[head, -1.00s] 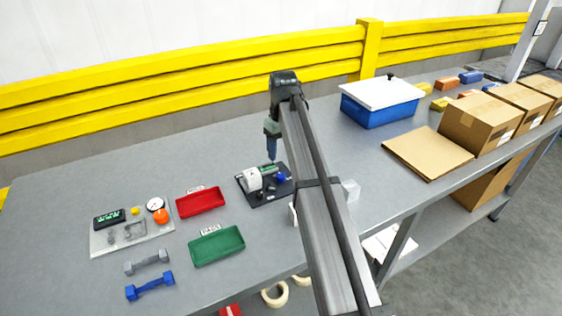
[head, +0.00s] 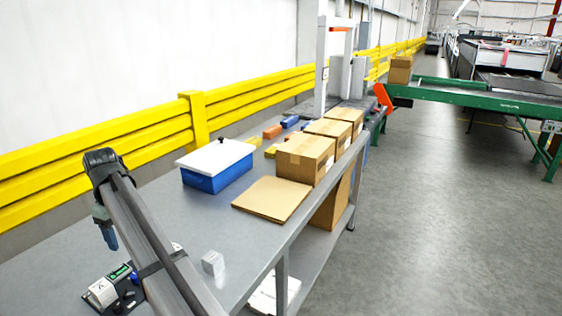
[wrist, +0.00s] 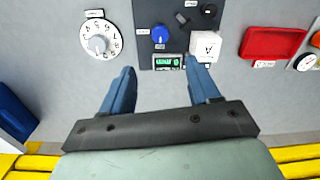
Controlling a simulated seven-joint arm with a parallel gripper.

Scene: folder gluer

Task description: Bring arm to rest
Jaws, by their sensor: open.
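My gripper (wrist: 160,92) is open and empty in the wrist view, its two blue fingers apart with grey tabletop between them. In the head view my gripper (head: 110,238) hangs down above the grey table (head: 235,245), at the left. Just beyond the fingertips in the wrist view lies a dark plate (wrist: 181,60) with a blue knob (wrist: 160,34), a small green display (wrist: 167,61) and a white block (wrist: 206,46). The plate also shows under my arm at the lower left of the head view (head: 118,304). The gripper appears clear of it.
A blue box with a white lid (head: 215,170), a flat cardboard piece (head: 272,199) and several cartons (head: 305,158) stand along the table. A yellow barrier (head: 150,143) runs behind. The wrist view shows a white dial (wrist: 98,40) and a red tray (wrist: 275,43).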

